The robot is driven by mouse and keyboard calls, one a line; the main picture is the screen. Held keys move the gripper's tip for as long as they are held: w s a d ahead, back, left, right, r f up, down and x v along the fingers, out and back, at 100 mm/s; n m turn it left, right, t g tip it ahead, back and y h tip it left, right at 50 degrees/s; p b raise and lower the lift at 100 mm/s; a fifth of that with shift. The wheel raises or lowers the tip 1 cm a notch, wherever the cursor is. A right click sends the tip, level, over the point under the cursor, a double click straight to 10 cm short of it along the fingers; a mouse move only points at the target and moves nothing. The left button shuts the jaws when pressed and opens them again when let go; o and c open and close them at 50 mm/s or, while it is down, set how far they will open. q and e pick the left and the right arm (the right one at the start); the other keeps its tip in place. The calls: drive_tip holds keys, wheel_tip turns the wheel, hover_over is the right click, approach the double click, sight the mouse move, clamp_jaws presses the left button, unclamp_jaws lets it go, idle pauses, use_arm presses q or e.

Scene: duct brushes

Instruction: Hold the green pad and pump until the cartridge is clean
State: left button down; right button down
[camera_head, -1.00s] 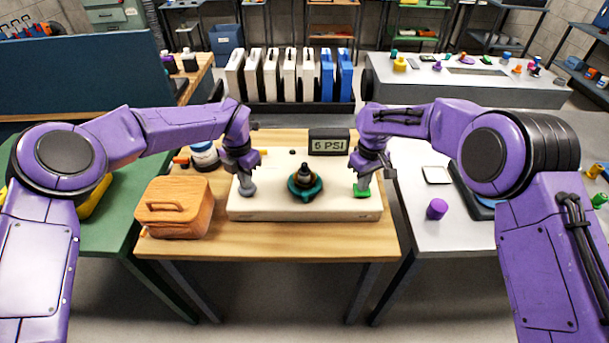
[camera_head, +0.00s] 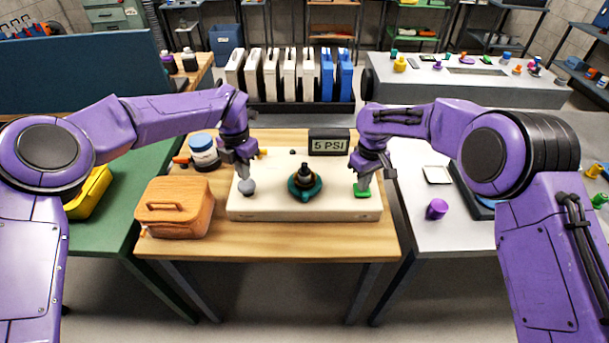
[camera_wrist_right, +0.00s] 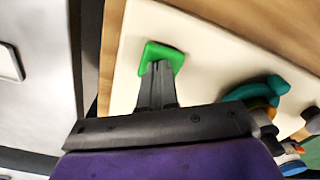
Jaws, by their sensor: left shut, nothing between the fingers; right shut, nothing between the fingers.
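The green pad (camera_head: 362,191) sits at the right end of a cream board (camera_head: 305,211) on the wooden table. My right gripper (camera_head: 362,183) is shut with its fingertips down at the pad; the right wrist view shows the tips (camera_wrist_right: 157,68) against the green pad (camera_wrist_right: 163,54). A dark cartridge (camera_head: 304,174) stands upright in a teal ring (camera_head: 304,191) mid-board. A grey round knob (camera_head: 246,187) is at the board's left end. My left gripper (camera_head: 242,174) is shut and empty, just above the knob. The display (camera_head: 329,145) behind reads 5 PSI.
A wooden box with a handle (camera_head: 174,208) stands left of the board, and a white jar with a blue lid (camera_head: 203,150) is behind it. A purple cylinder (camera_head: 437,209) is on the right table. A rack of white and blue panels (camera_head: 292,80) stands at the back.

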use_arm(q)
wheel_tip(320, 180, up, 6)
drive_tip(key=shift+f, duration=0.2)
use_arm(e)
drive_tip(key=shift+r, duration=3.5)
use_arm(q)
drive_tip(key=shift+s+f, duration=0.1)
use_arm(e)
drive_tip(key=shift+f, duration=0.1)
